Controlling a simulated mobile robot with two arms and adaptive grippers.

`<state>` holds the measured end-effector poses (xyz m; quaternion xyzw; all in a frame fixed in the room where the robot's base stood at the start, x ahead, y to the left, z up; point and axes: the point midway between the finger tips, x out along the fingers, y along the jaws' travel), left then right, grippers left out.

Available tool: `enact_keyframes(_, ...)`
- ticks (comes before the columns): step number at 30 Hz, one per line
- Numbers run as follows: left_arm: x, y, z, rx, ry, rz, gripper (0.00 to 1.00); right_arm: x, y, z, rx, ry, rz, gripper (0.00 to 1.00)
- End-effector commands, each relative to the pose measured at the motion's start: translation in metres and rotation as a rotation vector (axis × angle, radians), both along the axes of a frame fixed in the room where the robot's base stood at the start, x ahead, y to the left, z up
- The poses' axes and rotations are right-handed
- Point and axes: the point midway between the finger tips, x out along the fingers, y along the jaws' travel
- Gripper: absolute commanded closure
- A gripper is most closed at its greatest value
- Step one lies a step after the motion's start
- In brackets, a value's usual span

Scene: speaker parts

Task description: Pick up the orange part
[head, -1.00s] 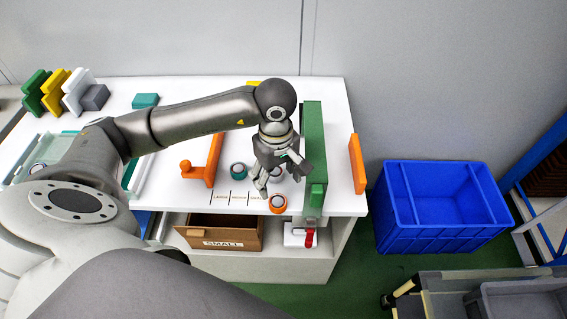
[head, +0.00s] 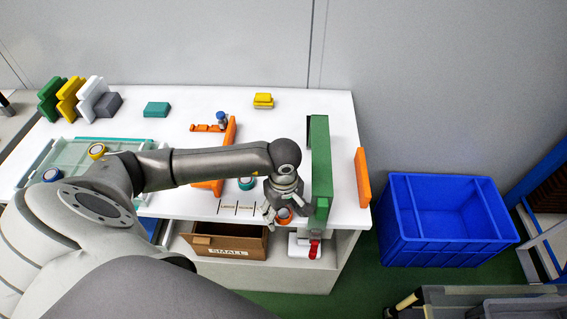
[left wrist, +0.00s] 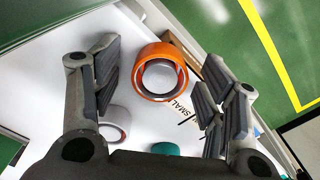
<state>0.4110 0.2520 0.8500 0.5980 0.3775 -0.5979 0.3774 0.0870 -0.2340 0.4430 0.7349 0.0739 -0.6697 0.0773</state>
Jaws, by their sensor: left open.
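The orange part (head: 284,213) is a short round ring with a pale centre, near the front edge of the white table, left of the green upright panel (head: 320,160). My left gripper (head: 275,212) is above it, pointing down, and partly hides it in the head view. In the left wrist view the orange part (left wrist: 146,88) lies between the two spread fingers of my left gripper (left wrist: 158,80), with visible gaps on both sides. The left gripper is open and empty. My right gripper is not in view.
A white round part (left wrist: 114,120) and a teal part (left wrist: 165,148) lie close by in the left wrist view. The green panel stands just right of the gripper. A blue crate (head: 440,252) stands right of the table.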

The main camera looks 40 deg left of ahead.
Motion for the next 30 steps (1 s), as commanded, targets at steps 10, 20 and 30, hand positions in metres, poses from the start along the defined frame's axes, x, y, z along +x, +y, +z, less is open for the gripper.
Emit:
enact_keyframes(10,0.000,0.000,0.000,0.000,0.000,0.001,0.71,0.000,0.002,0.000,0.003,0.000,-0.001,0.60)
enact_keyframes(20,0.000,0.000,0.001,0.000,-0.001,0.001,0.91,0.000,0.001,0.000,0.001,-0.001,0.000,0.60)
enact_keyframes(30,0.002,0.000,0.022,0.000,-0.005,0.001,0.91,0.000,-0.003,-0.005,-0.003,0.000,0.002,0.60)
